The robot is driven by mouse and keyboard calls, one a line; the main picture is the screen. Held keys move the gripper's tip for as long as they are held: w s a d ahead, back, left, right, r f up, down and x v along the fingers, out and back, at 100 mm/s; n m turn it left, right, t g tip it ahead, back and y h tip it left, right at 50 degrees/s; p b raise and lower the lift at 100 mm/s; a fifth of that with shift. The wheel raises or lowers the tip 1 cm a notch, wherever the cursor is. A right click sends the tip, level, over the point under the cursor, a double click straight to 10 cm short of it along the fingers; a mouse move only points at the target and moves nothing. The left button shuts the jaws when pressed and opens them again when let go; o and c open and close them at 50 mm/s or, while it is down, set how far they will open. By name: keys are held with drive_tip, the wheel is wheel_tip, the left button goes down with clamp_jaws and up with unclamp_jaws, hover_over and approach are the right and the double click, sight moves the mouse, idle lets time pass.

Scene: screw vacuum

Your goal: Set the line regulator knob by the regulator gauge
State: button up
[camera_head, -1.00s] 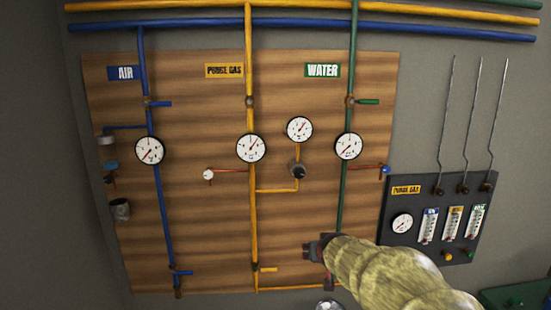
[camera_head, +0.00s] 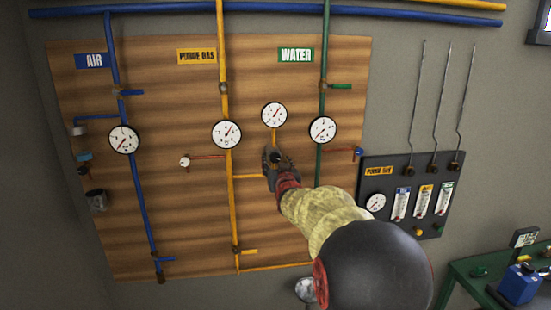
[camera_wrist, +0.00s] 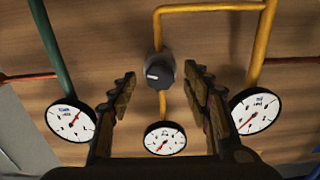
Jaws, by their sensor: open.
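The line regulator knob is a dark round knob (camera_wrist: 158,72) with a pale mark on its face, on a yellow pipe branch. In the head view the knob (camera_head: 275,158) sits below the small regulator gauge (camera_head: 274,114). The regulator gauge also shows in the wrist view (camera_wrist: 165,138), with a red needle; its numbers are too small to read. My gripper (camera_wrist: 160,90) is open, with one finger on each side of the knob in that view and a visible gap on both sides. In the head view my gripper (camera_head: 278,160) overlaps the knob; contact cannot be told.
The purge gas gauge (camera_head: 226,134) and water gauge (camera_head: 323,129) flank the knob on the wooden board (camera_head: 180,220). A red-handled lever (camera_head: 204,157) is at left.

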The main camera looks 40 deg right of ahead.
drive_tip(key=shift+x, duration=1)
drive_tip(key=shift+c, duration=1)
drive_tip(key=c, duration=1)
drive_tip(key=shift+o, duration=0.2)
drive_tip(key=shift+n+b, duration=0.3)
drive_tip(key=shift+b, duration=0.45)
drive_tip(key=shift+f+n+b, duration=0.15)
drive_tip(key=shift+n+b, duration=0.35)
drive_tip(key=shift+b, duration=0.6)
drive_tip(key=shift+r+n+b, duration=0.2)
drive_tip(key=shift+n+b, duration=0.3)
drive_tip(key=shift+b, duration=0.25)
